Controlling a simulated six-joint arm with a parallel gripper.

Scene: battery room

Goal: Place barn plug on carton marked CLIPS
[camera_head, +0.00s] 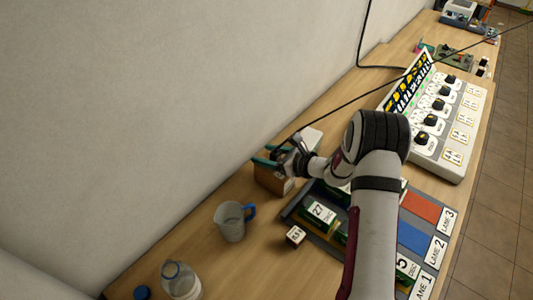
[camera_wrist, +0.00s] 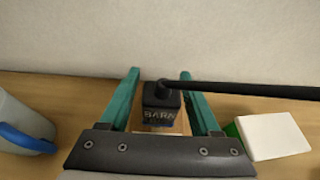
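The black barn plug (camera_wrist: 162,96), lettered BARN, sits between the two green fingers of my gripper (camera_wrist: 159,73) in the wrist view. Narrow gaps show beside the plug, so the fingers look open around it. In the head view my gripper (camera_head: 268,156) is over a brown carton (camera_head: 270,179) near the wall, and the plug there is mostly hidden. The plug appears to be on or just above the carton top; contact cannot be made out. A strip of carton (camera_wrist: 172,129) shows below the plug in the wrist view. The carton's marking is unreadable.
A black cable (camera_wrist: 250,90) runs right from the plug. A grey jug (camera_head: 231,222) with a blue handle stands near the carton, and a white box (camera_wrist: 272,136) lies right of my gripper. A bottle (camera_head: 181,282), lane tray (camera_head: 411,237) and switch panel (camera_head: 440,130) share the bench.

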